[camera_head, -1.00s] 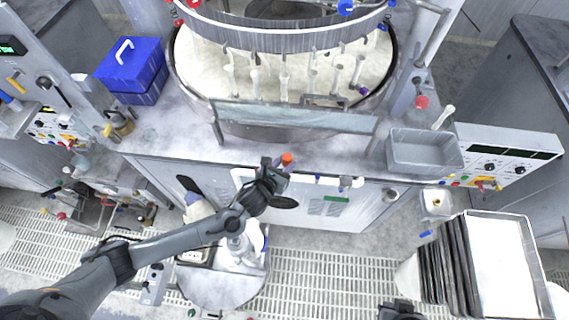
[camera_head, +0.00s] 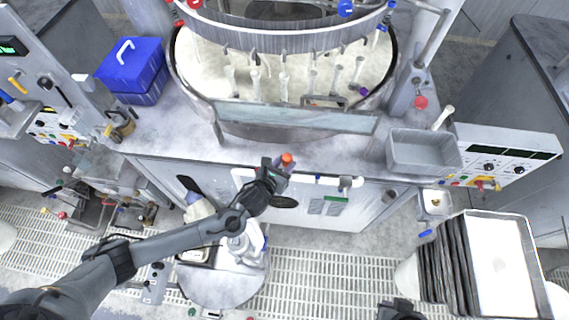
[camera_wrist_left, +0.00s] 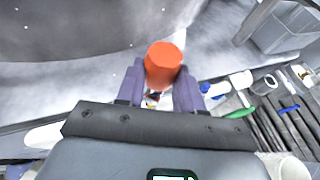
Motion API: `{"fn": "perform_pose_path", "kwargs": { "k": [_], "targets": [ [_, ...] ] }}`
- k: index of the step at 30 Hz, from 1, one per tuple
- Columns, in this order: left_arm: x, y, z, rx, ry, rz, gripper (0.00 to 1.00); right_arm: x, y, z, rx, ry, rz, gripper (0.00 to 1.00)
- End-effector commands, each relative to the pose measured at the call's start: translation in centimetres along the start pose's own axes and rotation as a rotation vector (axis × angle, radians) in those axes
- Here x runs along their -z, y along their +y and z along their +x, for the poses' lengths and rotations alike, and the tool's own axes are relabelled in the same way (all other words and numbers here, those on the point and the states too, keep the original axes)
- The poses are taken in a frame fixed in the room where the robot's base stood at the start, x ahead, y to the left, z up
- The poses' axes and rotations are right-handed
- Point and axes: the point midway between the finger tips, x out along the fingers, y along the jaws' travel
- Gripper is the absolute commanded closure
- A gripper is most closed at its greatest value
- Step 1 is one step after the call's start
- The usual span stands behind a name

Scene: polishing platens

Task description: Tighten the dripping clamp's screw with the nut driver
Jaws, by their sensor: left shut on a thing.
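My left gripper (camera_head: 279,166) is at the front edge of the polishing machine. It is shut on the nut driver, whose orange end (camera_head: 288,158) sticks up between the fingers. In the left wrist view the orange faceted end (camera_wrist_left: 164,62) stands between the two purple-grey fingers (camera_wrist_left: 160,92). The driver's lower end is hidden by the gripper, so I cannot tell whether it touches a screw. I cannot make out the dripping clamp. A dark part at the bottom edge, seemingly my right gripper (camera_head: 401,311), is cut off.
The round polishing machine (camera_head: 300,127) stands behind the gripper. A grey bin (camera_head: 424,166) is to its right on the worktop, and a blue box (camera_head: 131,66) is at the left. A stack of trays (camera_head: 497,218) stands at lower right.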

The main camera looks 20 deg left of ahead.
Motion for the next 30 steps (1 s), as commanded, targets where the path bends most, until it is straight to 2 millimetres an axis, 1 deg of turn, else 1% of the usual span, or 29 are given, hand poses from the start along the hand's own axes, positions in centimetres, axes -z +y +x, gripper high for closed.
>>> {"fn": "perform_pose_path", "kwargs": {
  "k": [6,22,30],
  "targets": [
    [-0.13,0.0,-0.02,0.0,0.0,0.001,0.97,0.11,0.11,-0.43,-0.003,-0.001,-0.004,1.0],
    [-0.08,-0.01,0.0,0.0,-0.001,0.0,0.97,0.08,0.22,-0.41,-0.007,-0.001,-0.009,1.0],
    [-0.2,-0.01,-0.02,0.0,-0.001,0.0,0.97,0.26,0.12,-0.85,-0.003,-0.001,-0.004,1.0]
  ]
}}
